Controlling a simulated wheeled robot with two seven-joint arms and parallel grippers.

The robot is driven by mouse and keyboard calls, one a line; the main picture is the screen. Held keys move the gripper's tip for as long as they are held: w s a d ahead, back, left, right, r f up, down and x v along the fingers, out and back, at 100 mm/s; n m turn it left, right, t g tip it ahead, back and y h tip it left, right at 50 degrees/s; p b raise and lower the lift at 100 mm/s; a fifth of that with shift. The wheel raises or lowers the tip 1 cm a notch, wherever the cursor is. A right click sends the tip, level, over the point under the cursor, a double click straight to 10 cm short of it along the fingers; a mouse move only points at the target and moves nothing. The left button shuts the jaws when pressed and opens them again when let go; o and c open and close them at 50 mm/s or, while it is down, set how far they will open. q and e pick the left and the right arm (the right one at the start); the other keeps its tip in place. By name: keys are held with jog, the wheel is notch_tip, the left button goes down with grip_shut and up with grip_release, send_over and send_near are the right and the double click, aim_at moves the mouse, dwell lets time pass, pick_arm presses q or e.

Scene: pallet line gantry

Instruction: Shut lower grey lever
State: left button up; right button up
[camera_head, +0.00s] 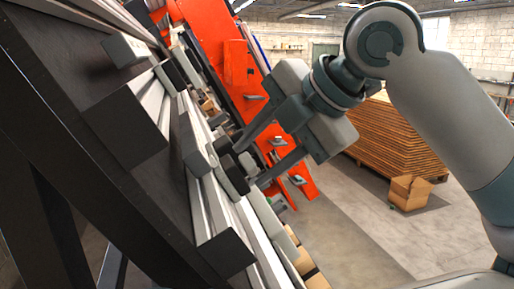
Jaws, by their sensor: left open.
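My left gripper (250,164) is open, with its two fingers pointing left toward the gantry's rail. A small dark grey lever-like piece (232,172) sticks out from the rail at the fingertips. It lies close to the gap between the fingers, and I cannot tell whether they touch it. A lighter grey block (197,153) sits just left of it on the rail. I cannot tell for certain which of these is the lower grey lever. The fingertips partly hide the area behind them. My right gripper is not in view.
The dark gantry frame (60,165) with pale rails (205,205) fills the left side, with square dark end blocks (125,128) sticking out. An orange upright (215,45) stands behind. Stacked brown boards (395,140) and an open cardboard box (409,192) stand on the floor at right.

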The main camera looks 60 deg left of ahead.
pick_arm(q)
jog(key=shift+s+a+f, duration=0.1)
jog(key=shift+a+f, duration=0.1)
jog(key=shift+c, duration=0.7)
jog(key=c, duration=0.9)
